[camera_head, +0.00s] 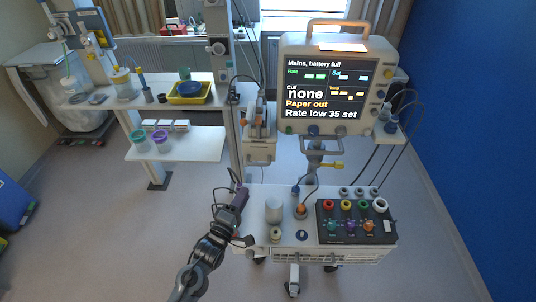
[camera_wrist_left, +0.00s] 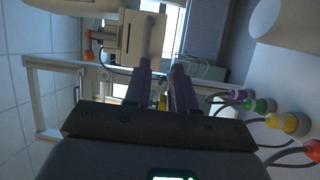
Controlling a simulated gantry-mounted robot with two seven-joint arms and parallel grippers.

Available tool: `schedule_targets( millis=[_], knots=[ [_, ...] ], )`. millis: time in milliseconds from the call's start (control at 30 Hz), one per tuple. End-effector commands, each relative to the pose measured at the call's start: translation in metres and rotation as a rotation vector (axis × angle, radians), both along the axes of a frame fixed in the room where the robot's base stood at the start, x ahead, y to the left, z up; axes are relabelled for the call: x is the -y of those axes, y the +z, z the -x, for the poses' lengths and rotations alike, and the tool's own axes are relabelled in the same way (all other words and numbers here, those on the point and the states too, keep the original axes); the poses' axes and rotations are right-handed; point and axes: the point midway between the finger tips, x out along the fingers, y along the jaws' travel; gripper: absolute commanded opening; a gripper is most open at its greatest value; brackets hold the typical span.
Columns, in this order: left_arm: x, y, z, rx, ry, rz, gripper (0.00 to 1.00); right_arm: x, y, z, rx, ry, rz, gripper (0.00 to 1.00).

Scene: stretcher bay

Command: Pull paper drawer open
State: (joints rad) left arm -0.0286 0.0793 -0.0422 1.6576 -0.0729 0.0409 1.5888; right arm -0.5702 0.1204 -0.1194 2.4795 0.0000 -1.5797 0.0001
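The monitor (camera_head: 338,85) stands on a post and its screen reads "Paper out". A beige box-shaped unit (camera_head: 259,150) with a grey handle-like part hangs at its left side; I take it to hold the paper drawer, but cannot tell how far the drawer is out. The unit seems to show in the left wrist view (camera_wrist_left: 134,38), beyond the fingers. My left gripper (camera_head: 241,194) is below and left of the unit, apart from it. In the left wrist view its two purple fingers (camera_wrist_left: 164,78) stand apart with nothing between them. My right gripper is out of view.
The cart top (camera_head: 262,242) below the monitor carries a white cylinder (camera_head: 273,209), small knobs and a black panel (camera_head: 352,222) with coloured connectors. Cables hang right of the monitor. A side shelf (camera_head: 180,142) with cups stands left; the floor between is free.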

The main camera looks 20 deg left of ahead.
Motion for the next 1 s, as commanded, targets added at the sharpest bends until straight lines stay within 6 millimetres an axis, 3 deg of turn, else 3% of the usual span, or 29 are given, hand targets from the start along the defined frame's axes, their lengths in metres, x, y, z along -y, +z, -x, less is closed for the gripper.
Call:
schedule_targets(
  millis=[33, 300, 1000],
  knots=[
    [0.000, 0.001, -0.006, 0.019, 0.001, 0.000, 0.25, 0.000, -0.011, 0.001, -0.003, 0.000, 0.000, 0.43],
    [0.001, 0.019, -0.025, 0.070, 0.001, 0.002, 0.25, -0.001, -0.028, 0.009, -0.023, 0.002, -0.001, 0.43],
    [0.012, 0.036, -0.117, 0.071, 0.000, 0.002, 0.25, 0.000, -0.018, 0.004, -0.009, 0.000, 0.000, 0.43]
  ],
)
